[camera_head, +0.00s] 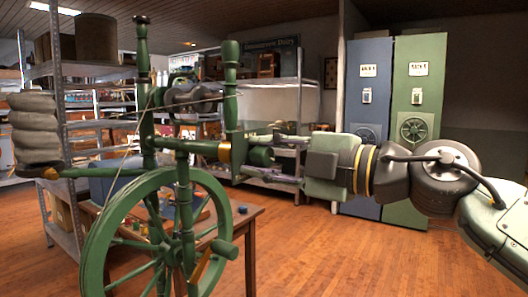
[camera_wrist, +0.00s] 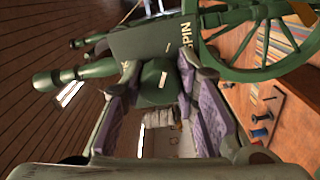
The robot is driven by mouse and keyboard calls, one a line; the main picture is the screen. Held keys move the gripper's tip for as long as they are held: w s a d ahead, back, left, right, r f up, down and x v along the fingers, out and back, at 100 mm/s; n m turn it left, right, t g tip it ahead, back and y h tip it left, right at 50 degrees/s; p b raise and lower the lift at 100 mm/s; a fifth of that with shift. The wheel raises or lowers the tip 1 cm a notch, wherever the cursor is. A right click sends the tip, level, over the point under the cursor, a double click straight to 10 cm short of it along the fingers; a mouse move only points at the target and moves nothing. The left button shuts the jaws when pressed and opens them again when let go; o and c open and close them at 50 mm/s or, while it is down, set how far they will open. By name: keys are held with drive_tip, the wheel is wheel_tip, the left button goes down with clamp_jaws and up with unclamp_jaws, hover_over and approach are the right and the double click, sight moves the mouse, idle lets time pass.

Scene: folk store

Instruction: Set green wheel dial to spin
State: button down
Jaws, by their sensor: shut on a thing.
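The green spinning wheel (camera_head: 180,215) stands at the left in the head view; its spoked wheel (camera_wrist: 268,35) is at the upper right of the wrist view. A dark green plate on it carries the word SPIN (camera_wrist: 186,40) to the right of a round green dial (camera_wrist: 158,82). Another label at the plate's left is mostly hidden by a finger. My gripper (camera_head: 262,157) reaches in from the right at the spinning wheel's post. In the wrist view, its purple-padded fingers (camera_wrist: 158,90) are shut on the dial from both sides.
A wooden table (camera_head: 235,222) with small coloured items stands behind the spinning wheel. Blue (camera_head: 366,80) and green (camera_head: 420,75) lockers stand at the back right. Metal shelving (camera_head: 299,90) lines the back. The wooden floor at the right is clear.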

drive_tip(key=shift+m, duration=0.4)
drive_tip(key=c, duration=1.2)
unclamp_jaws()
drive_tip(key=v, duration=1.2)
